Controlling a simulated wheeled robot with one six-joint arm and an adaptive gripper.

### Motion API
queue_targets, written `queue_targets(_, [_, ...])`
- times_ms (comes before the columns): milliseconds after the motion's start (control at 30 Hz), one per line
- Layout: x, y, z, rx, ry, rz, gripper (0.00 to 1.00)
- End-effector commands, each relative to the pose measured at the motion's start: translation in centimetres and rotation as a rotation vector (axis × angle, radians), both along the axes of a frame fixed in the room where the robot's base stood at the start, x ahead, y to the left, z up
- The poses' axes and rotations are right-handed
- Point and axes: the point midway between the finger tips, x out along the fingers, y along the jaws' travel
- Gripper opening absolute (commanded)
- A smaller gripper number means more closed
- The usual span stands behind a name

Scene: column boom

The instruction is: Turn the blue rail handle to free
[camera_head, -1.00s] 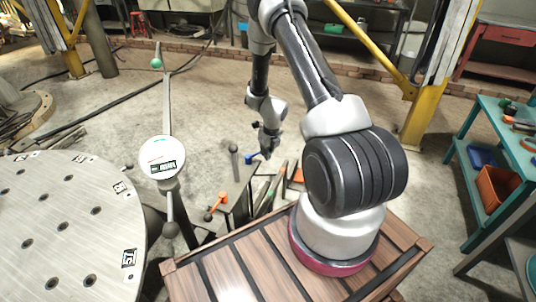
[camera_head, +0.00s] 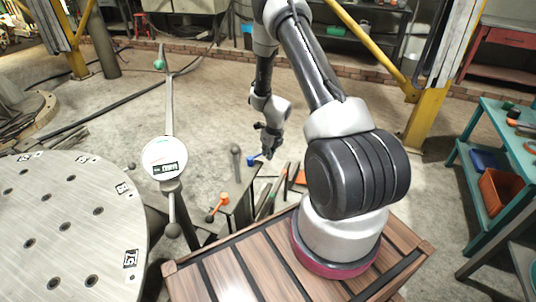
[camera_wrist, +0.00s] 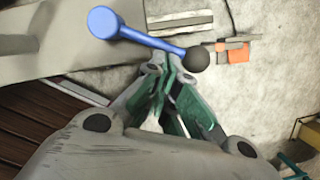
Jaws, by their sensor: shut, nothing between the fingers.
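The blue rail handle (camera_wrist: 150,38) lies across the top of the wrist view. Its round blue hub (camera_wrist: 103,22) is at the left, and its arm slants down right to a dark ball knob (camera_wrist: 196,58). In the head view the handle (camera_head: 250,160) is a small blue spot just left of my gripper. My gripper (camera_wrist: 162,64) is shut and empty. Its fingertips appear right at the handle's arm, on the knob side of the middle. I cannot tell whether they touch it. In the head view my gripper (camera_head: 268,152) points down and hides part of the handle.
An orange-knobbed lever (camera_head: 217,206) and a grey ball-topped post (camera_head: 236,160) stand left of my gripper. A round dial (camera_head: 165,157) on a post and a perforated round table (camera_head: 65,225) are further left. A teal shelf (camera_head: 480,170) stands at right.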

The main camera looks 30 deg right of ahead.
Motion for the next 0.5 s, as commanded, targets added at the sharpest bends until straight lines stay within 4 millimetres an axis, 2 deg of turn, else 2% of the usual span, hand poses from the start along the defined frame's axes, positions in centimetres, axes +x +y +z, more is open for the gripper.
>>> queue_targets(500, [2.2, -0.3, 0.0, -0.001, -0.001, 0.282, 0.0])
